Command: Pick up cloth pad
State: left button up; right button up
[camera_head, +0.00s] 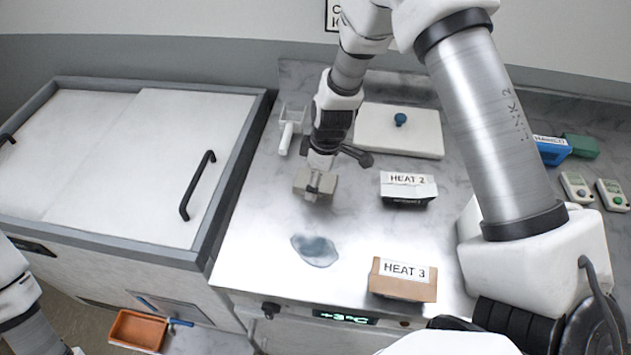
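The beige-grey cloth pad (313,187) is on the metal worktop, behind a bluish wet patch (315,250). My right gripper (318,178) points down from above, with its tip at the pad's middle. It overlaps the pad in this view, so I cannot tell whether its fingers are closed on it or whether the pad is lifted. My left arm shows only at the lower left edge, and its gripper is out of view.
A box labelled HEAT 2 (408,188) stands right of the pad, and a HEAT 3 box (403,279) near the front edge. A white lid with a teal knob (398,140) lies behind. A white scoop (286,135) is at left. An orange tray (137,329) sits lower.

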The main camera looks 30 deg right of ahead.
jog(key=c, duration=0.7)
jog(key=shift+c, duration=0.2)
notch_tip(320, 180, up, 10)
jog(key=b, duration=0.1)
jog(key=o, duration=0.5)
jog(key=shift+w, duration=0.1)
jog(key=c, duration=0.5)
